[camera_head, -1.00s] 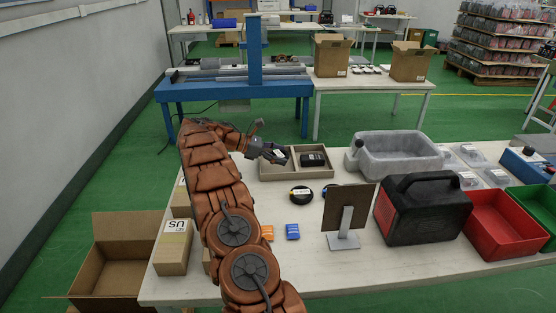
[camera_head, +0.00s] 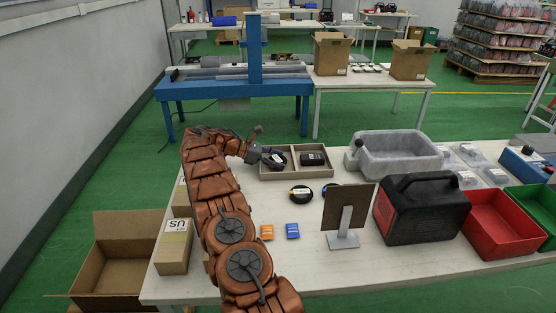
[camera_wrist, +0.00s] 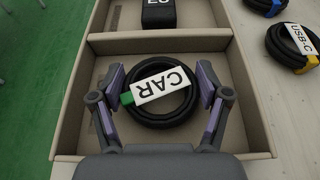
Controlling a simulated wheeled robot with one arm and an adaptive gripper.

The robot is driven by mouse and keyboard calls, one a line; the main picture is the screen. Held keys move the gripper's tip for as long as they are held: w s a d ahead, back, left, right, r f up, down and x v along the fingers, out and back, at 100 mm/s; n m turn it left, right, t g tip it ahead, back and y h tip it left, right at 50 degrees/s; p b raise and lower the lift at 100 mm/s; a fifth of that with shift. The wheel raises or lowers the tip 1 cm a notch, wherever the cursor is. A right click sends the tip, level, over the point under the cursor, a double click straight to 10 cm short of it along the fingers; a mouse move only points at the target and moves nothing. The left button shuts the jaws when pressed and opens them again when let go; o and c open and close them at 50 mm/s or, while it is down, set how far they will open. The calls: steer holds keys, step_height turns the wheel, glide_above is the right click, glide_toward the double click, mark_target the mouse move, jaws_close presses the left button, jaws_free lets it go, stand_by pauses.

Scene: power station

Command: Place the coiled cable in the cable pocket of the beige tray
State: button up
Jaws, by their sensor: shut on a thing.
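The beige tray (camera_head: 300,175) stands on the white table and has two compartments; its divider (camera_wrist: 160,42) shows in the wrist view. A black coiled cable (camera_wrist: 184,112) with a white "CAR" label and a green band lies inside the nearer compartment in the wrist view, the left one in the head view. My gripper (camera_wrist: 162,98) is shut on this coil, with one purple-padded finger at each side. The fingertips (camera_head: 268,156) are small in the head view. I cannot tell if the coil touches the tray floor. A black box (camera_wrist: 158,12) sits in the other compartment.
A "USB-C" coil (camera_wrist: 292,45) with a yellow band and another coil (camera_wrist: 264,4) with a blue band lie beside the tray. A grey bin (camera_head: 398,168), an upright brown panel (camera_head: 346,207) and a black case (camera_head: 422,207) stand to the right.

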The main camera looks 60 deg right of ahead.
steer(key=shift+f, duration=0.1)
steer(key=o, duration=1.2)
steer(key=shift+c, duration=0.2)
